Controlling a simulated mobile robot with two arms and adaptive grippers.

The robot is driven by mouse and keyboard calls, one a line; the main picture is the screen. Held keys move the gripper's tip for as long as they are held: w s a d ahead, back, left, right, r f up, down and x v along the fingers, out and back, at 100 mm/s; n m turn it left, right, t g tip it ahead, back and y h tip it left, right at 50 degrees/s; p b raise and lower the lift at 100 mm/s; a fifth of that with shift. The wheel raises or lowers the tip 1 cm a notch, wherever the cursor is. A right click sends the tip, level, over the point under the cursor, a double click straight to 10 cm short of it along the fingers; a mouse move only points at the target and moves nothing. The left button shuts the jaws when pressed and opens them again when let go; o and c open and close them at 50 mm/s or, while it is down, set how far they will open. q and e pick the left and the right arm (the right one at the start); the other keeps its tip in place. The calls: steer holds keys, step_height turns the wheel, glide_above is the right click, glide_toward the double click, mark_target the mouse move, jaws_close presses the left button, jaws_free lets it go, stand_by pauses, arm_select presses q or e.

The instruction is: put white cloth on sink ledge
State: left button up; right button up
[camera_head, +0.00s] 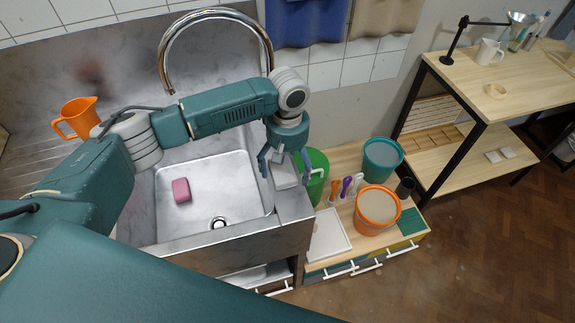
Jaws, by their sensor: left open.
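The white cloth (286,179) shows as a small pale folded block at the right end of the steel sink (213,245), by the right-hand sink ledge (293,205). My left gripper (286,172) is directly above the cloth, with its fingers apart on either side of it. The gripper hides the cloth's far part. I cannot tell whether the fingers touch the cloth. My right gripper is not in view.
A pink sponge (181,190) lies in the basin. The curved tap (215,14) rises behind my left arm, and an orange jug (77,118) stands at left. Right of the ledge are a green pitcher (318,172), an orange bucket (377,209) and a teal bucket (382,160).

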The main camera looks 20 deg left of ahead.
mark_target(288, 169)
arm_select(q)
step_height(288, 169, up, 12)
steer(key=b, duration=0.3)
steer(key=shift+r, duration=0.15)
stand_by(0.4)
